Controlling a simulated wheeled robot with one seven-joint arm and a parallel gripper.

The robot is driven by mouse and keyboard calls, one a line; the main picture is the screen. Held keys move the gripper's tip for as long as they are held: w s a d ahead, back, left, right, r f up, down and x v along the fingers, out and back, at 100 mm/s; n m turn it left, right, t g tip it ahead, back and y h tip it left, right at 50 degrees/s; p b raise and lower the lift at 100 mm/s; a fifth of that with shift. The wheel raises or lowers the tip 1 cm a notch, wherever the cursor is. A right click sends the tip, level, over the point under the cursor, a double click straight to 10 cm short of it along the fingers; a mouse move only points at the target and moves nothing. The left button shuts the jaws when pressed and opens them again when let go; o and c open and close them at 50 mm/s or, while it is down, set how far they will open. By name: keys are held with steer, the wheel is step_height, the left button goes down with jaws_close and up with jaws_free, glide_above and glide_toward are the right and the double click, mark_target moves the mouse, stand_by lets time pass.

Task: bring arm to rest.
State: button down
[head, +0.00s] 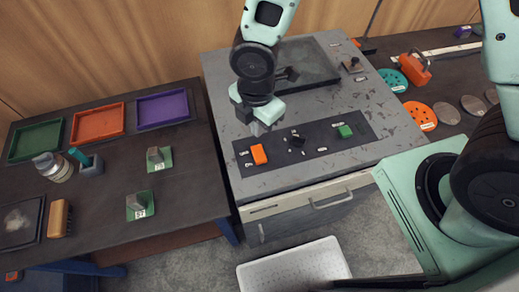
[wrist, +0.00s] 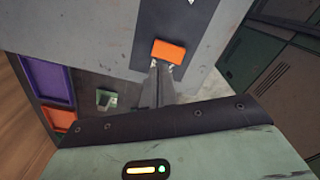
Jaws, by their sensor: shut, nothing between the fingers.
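My gripper (head: 260,126) is shut and empty. In the wrist view the closed fingers (wrist: 157,88) point toward the orange block (wrist: 168,51); I cannot tell the exact gap. My arm reaches in from the top of the head view, its upper part out of frame.
A green block (head: 344,131) lies at the strip's right part. A dark plate (head: 300,65) lies behind my gripper. The left table holds green, orange (head: 98,123) and purple (head: 163,108) trays. A white perforated tray (head: 293,267) is on the floor.

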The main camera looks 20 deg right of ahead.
stand_by(0.4)
steer(key=s+d+r+m+b, duration=0.2)
steer(key=s+m+b, duration=0.4)
steer(key=m, duration=0.2)
steer(key=s+d+r+m+b, duration=0.2)
steer(key=s+m+b, duration=0.4)
steer(key=m+b, duration=0.1)
steer(key=shift+r+m+y, duration=0.3)
steer(key=shift+m, duration=0.3)
